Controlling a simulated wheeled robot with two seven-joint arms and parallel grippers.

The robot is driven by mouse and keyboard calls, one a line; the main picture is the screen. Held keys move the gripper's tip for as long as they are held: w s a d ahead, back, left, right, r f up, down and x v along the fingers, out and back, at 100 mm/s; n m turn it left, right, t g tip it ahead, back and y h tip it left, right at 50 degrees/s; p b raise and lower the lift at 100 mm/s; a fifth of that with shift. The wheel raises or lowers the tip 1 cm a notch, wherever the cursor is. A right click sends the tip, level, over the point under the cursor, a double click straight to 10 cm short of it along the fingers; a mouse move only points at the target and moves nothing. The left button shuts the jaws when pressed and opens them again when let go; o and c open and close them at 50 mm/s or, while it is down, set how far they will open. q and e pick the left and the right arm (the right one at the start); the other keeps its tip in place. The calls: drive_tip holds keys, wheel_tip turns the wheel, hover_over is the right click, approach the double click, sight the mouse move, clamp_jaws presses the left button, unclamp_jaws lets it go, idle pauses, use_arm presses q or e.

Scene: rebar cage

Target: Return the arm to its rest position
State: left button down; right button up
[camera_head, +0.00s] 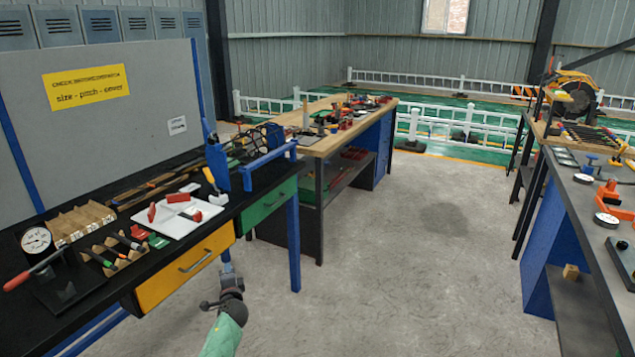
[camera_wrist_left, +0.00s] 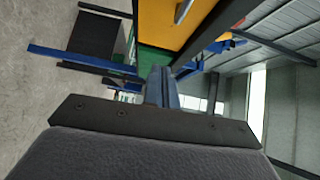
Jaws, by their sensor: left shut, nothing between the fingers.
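My left arm comes up from the bottom of the head view, with a green link and a grey wrist. My left gripper (camera_head: 226,263) points up and away, in front of the black workbench (camera_head: 285,178) on the left, close to its yellow drawer (camera_head: 190,266). It is shut with nothing held. In the left wrist view its two fingers (camera_wrist_left: 161,88) lie together, and the yellow drawer front (camera_wrist_left: 185,22) is beyond them. I cannot tell the exact gap between gripper and bench. My right gripper is not in view.
A white tray (camera_head: 180,217), a dial gauge (camera_head: 37,241) and a blue-framed fixture (camera_head: 268,160) stand on the left bench. A wooden-topped bench (camera_head: 325,145) is behind. Another bench (camera_head: 560,180) runs along the right. The concrete floor (camera_head: 410,250) between them is clear.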

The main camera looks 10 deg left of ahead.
use_arm(q)
drive_tip(key=s+r+n+g+y, duration=0.1)
drive_tip(key=s+r+n+g, duration=0.2)
drive_tip(key=s+n+g, duration=0.55)
drive_tip(key=s+d+f+n+g+h, duration=0.1)
drive_tip(key=s+d+h, duration=0.2)
drive_tip(key=s+d, duration=0.65)
drive_tip(key=s+d+f+g+h, duration=0.1)
drive_tip(key=s+d+f+h, duration=0.15)
drive_tip(key=s+d, duration=0.65)
drive_tip(key=s+d+n+g+h, duration=0.1)
drive_tip(key=s+d+h, duration=0.35)
drive_tip(key=s, duration=0.95)
drive_tip(key=s+d+f+g, duration=0.1)
drive_tip(key=s+f, duration=0.3)
drive_tip(key=s, duration=0.4)
drive_tip(key=s+d+f+g, duration=0.1)
drive_tip(key=s+f, duration=0.3)
drive_tip(key=s, duration=0.4)
drive_tip(key=shift+s+d+g, duration=0.15)
drive_tip(key=shift+s+g, duration=0.15)
drive_tip(key=shift+g, duration=0.25)
